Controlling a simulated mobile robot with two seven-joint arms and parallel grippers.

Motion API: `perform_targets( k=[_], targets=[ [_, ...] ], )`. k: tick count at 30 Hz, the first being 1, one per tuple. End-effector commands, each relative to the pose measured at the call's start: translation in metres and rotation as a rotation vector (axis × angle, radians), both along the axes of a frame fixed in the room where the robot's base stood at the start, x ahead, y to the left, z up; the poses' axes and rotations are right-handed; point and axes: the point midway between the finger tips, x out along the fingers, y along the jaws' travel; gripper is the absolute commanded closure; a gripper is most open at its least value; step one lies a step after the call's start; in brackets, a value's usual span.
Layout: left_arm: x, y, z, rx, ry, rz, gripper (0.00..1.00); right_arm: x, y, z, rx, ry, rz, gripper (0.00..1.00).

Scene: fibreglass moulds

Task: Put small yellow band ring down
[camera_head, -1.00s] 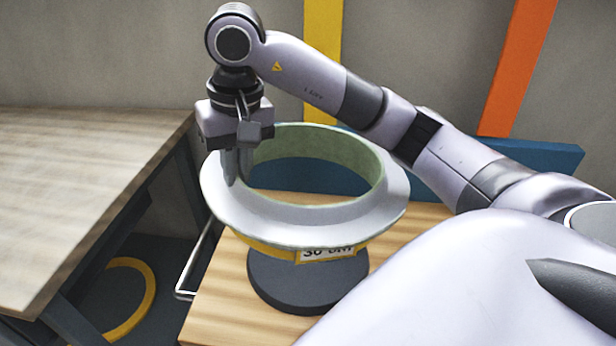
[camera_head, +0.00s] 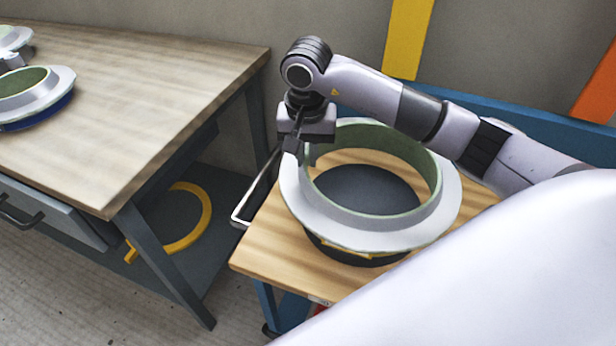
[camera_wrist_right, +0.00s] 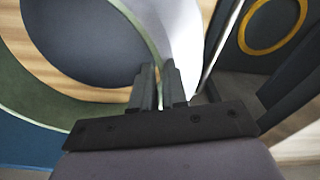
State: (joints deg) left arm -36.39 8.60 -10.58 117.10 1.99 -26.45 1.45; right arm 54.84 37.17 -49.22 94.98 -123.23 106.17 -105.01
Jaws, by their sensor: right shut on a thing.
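The small yellow band ring (camera_head: 445,212) is a white flanged ring with a pale green inside; only a little of its yellow band shows under the front edge. It is roughly level over the dark round base (camera_head: 365,190) on the wooden top of a blue cart. The base shows through its opening and below its front rim. I cannot tell whether they touch. My right gripper (camera_head: 303,150) is shut on the ring's wall at its left back edge, fingers pointing down. In the wrist view the right gripper (camera_wrist_right: 160,88) has the ring's wall between its fingers. My left gripper is not in view.
A workbench (camera_head: 150,100) stands left, with a blue-banded ring (camera_head: 62,78) and another ring partly cut off at the far left. A yellow hoop (camera_head: 206,215) lies on its lower shelf. The cart top (camera_head: 270,245) has a metal handle (camera_head: 255,190) at its left.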

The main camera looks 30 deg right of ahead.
Motion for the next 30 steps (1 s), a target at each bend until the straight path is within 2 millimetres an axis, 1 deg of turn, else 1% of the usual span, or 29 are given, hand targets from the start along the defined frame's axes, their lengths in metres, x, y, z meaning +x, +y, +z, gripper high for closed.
perform_targets(
  k=[1,3,8,11,15,17,19,26,27,29,30],
  targets=[
    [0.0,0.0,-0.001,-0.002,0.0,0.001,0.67,0.0,0.0,-0.008,0.0,0.0,0.0,1.0],
    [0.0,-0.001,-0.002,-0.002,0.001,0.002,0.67,0.0,0.0,-0.015,0.0,0.0,-0.001,1.0],
    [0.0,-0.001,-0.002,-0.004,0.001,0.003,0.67,0.001,0.0,-0.023,0.0,-0.002,-0.001,1.0],
    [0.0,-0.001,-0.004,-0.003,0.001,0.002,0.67,0.0,0.0,-0.033,-0.001,0.0,-0.001,1.0],
    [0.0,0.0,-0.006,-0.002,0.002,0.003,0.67,0.0,0.0,-0.054,0.0,0.001,-0.001,1.0],
    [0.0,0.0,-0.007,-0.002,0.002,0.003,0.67,0.0,0.0,-0.061,-0.001,0.0,-0.001,1.0],
    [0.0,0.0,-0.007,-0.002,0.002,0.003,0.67,0.001,0.0,-0.064,0.0,-0.002,0.0,1.0],
    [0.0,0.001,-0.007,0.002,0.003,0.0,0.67,0.001,0.0,-0.064,-0.001,-0.003,0.0,1.0],
    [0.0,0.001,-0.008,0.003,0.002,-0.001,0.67,0.0,0.0,-0.066,0.0,-0.001,0.0,0.84],
    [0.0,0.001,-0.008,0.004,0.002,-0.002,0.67,0.0,0.0,-0.065,0.0,-0.001,0.0,0.65],
    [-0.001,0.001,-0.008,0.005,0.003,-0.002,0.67,0.0,0.0,-0.065,0.0,-0.001,0.0,0.62]
  ],
)
